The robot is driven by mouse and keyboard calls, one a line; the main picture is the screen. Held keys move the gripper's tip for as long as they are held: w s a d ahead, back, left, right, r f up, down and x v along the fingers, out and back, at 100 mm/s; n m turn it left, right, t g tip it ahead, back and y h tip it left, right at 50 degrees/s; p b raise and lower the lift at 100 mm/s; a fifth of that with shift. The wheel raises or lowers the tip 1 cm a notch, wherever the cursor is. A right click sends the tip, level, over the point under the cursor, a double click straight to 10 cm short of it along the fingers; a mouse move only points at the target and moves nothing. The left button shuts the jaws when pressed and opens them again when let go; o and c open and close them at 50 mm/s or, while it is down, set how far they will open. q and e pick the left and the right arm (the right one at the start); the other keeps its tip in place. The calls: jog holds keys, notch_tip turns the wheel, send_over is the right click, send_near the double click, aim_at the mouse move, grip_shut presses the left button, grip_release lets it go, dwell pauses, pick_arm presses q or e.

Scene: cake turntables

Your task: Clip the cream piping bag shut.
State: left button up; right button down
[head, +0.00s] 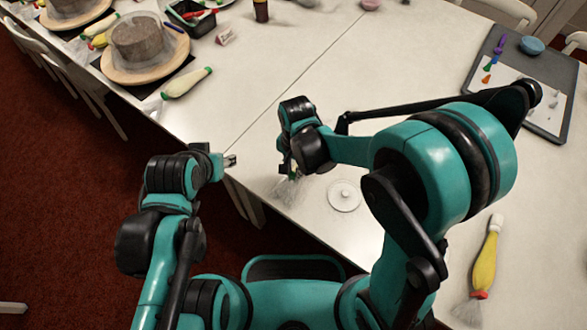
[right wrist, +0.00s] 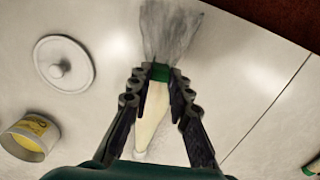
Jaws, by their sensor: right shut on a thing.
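The cream piping bag (right wrist: 152,122) lies under my right gripper, its pale body between the fingers. Its clear, loose plastic end (right wrist: 168,32) spreads beyond the fingertips, and also shows in the head view (head: 287,190). A green clip (right wrist: 160,73) sits across the bag's neck. My right gripper (right wrist: 160,80) is shut on this clip at the neck; it also shows in the head view (head: 290,168), near the table's front edge. Whether the clip is latched cannot be seen. My left gripper (head: 230,160) is over the table edge, apart from the bag; its finger gap is unclear.
A white round lid (head: 344,195) and a yellow-labelled tin (right wrist: 32,137) are close by. A yellow bag with a red clip (head: 485,260) lies at right. The middle of the table (head: 280,80) is clear.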

jog(key=shift+f+b, duration=0.65)
jog(key=shift+f, duration=0.05)
dwell(0.8)
jog(key=c, duration=1.3)
grip_release()
jog(key=shift+r, duration=0.15)
jog(key=shift+r+p, duration=2.35)
jog(key=shift+r, duration=0.6)
